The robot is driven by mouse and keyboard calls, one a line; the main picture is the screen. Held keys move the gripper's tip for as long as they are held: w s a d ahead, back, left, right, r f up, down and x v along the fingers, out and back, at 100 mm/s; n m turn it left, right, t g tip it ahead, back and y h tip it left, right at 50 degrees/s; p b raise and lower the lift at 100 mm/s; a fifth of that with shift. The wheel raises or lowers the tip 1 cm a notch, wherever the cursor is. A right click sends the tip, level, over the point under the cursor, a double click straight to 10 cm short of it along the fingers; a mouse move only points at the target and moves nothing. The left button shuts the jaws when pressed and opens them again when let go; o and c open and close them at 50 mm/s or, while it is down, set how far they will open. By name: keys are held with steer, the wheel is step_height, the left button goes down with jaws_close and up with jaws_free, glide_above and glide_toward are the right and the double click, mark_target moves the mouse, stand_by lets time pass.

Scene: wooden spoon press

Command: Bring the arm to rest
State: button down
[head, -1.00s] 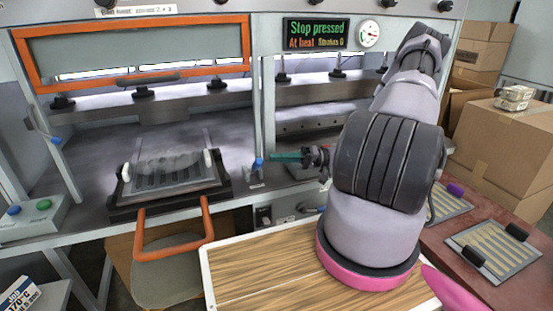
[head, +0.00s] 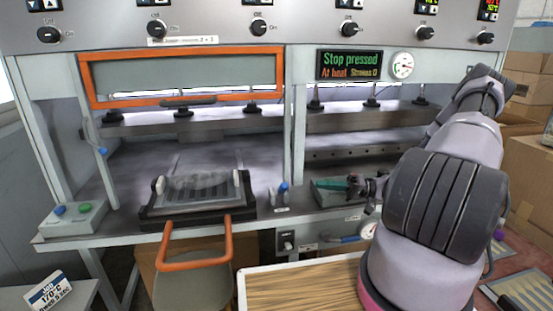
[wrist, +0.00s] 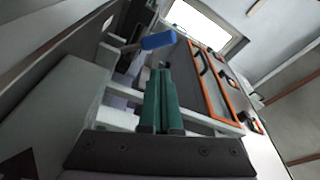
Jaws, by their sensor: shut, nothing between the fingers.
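My gripper (head: 333,183) has green fingers and sits in front of the right-hand press opening, pointing left. The fingers lie together with nothing between them. They also show in the wrist view (wrist: 162,103), running up the middle of the picture. My arm comes in from the right in the head view and covers part of the right press and the bench. The display (head: 348,64) above reads "Stop pressed" and "At heat".
A mould on a black tray (head: 198,202) with an orange handle (head: 195,262) sits left. A wooden board (head: 300,287) lies below. Cartons (head: 530,165) stand right.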

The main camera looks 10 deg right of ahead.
steer(key=s+a+r+m+t+h, duration=0.1)
steer(key=s+r+h, duration=0.4)
steer(key=r, duration=0.7)
steer(key=s+a+r+m+t+h, duration=0.1)
steer(key=s+r+h, duration=0.5)
steer(key=r, duration=0.6)
steer(key=s+a+r+m+t+h, duration=0.2)
steer(key=s+r+m+h, duration=0.2)
steer(key=r, duration=0.9)
steer(key=s+h, duration=0.1)
steer(key=s, duration=0.2)
steer(key=shift+s+a+m+h, duration=0.3)
steer(key=shift+m+h, duration=0.1)
